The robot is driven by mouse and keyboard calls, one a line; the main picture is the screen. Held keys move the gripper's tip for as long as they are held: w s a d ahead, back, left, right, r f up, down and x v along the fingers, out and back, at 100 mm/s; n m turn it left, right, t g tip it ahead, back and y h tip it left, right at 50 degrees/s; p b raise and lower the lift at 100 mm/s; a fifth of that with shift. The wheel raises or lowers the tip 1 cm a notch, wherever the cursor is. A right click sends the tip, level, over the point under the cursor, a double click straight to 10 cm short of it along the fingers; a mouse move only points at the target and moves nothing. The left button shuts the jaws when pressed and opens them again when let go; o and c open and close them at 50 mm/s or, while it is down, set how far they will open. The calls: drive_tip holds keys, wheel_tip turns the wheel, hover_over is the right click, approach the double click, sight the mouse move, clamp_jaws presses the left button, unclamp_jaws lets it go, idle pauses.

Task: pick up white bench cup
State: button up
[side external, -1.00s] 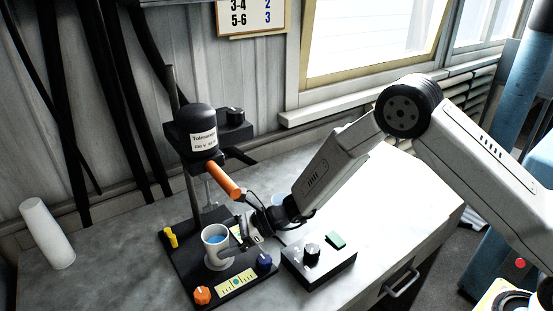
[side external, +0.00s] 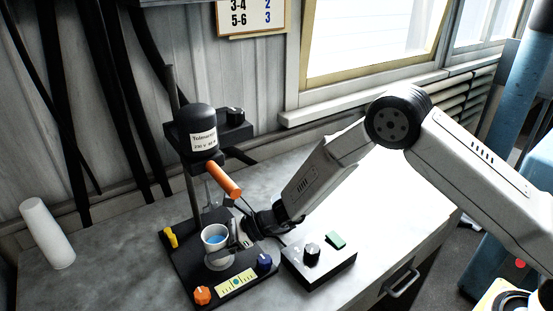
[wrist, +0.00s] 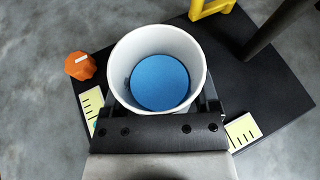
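The white bench cup (side external: 206,246), with blue contents, is over the black stand base (side external: 192,273), in front of the disperser column. A pale round patch (side external: 219,262) shows below it, and the cup looks raised a little above the base. My gripper (side external: 231,236) is at the cup's right side. In the wrist view the cup (wrist: 118,88) sits between my gripper's fingers (wrist: 160,104), which are close against its wall on both sides. The gripper appears shut on the cup; the cup hides most of the fingers.
The disperser head (side external: 196,122) with its orange handle (side external: 223,180) hangs above and behind the cup. A control box (side external: 318,266) stands at the right. An orange knob (side external: 202,295), a blue knob (side external: 264,262) and a yellow piece (side external: 170,238) surround the base. A white cylinder (side external: 47,234) stands far left.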

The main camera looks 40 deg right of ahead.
sight(204, 239)
drive_tip(key=c, duration=0.3)
drive_tip(key=shift+c, duration=0.2)
drive_tip(key=shift+r, duration=1.7)
drive_tip(key=shift+s+r, duration=0.1)
drive_tip(key=shift+s, duration=0.25)
drive_tip(key=s, duration=1.7)
drive_tip(key=shift+s, duration=0.15)
